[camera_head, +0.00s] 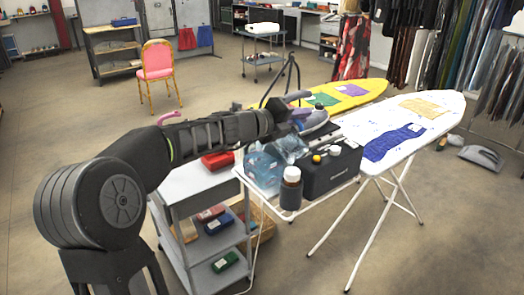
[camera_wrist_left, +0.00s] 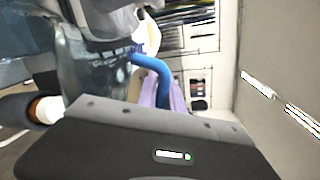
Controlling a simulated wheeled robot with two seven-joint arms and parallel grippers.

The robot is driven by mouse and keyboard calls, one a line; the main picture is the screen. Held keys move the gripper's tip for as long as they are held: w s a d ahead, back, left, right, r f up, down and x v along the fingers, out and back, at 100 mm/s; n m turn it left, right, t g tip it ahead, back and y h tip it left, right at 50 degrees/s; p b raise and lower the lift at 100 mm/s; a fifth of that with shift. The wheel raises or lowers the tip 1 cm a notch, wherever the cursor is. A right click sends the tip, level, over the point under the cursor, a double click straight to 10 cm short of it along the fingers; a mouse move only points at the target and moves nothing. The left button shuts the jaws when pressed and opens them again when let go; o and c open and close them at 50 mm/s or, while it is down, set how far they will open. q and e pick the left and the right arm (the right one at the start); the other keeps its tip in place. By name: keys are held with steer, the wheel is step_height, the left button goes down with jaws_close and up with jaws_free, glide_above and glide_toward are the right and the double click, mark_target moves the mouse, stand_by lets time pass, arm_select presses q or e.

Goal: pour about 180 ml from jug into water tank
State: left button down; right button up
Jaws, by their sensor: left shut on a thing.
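My left gripper (camera_head: 292,122) reaches over the small white stand and is shut on a clear jug (camera_head: 291,149). The jug appears tilted and is partly hidden by the gripper. A clear bluish water tank (camera_head: 261,171) stands just below and to the left of it, beside a black box-shaped unit (camera_head: 330,174). Jug and tank overlap in the picture; I cannot tell whether they touch or whether water flows. A clear vessel (camera_wrist_left: 95,65) fills the upper left of the left wrist view; I cannot tell which one it is. My right gripper is not in view.
A dark bottle with a white cap (camera_head: 291,188) stands in front of the black unit. An iron (camera_head: 315,118) is behind. Ironing boards with a blue cloth (camera_head: 394,142) and a yellow cloth stand at right. A grey trolley (camera_head: 205,180) with small boxes is at left.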

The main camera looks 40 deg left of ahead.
arm_select(q)
steer(key=shift+a+n, duration=0.25)
steer(key=shift+n, duration=0.05)
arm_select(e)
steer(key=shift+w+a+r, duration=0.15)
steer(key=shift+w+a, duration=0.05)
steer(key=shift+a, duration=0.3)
arm_select(q)
steer(key=shift+w, duration=0.1)
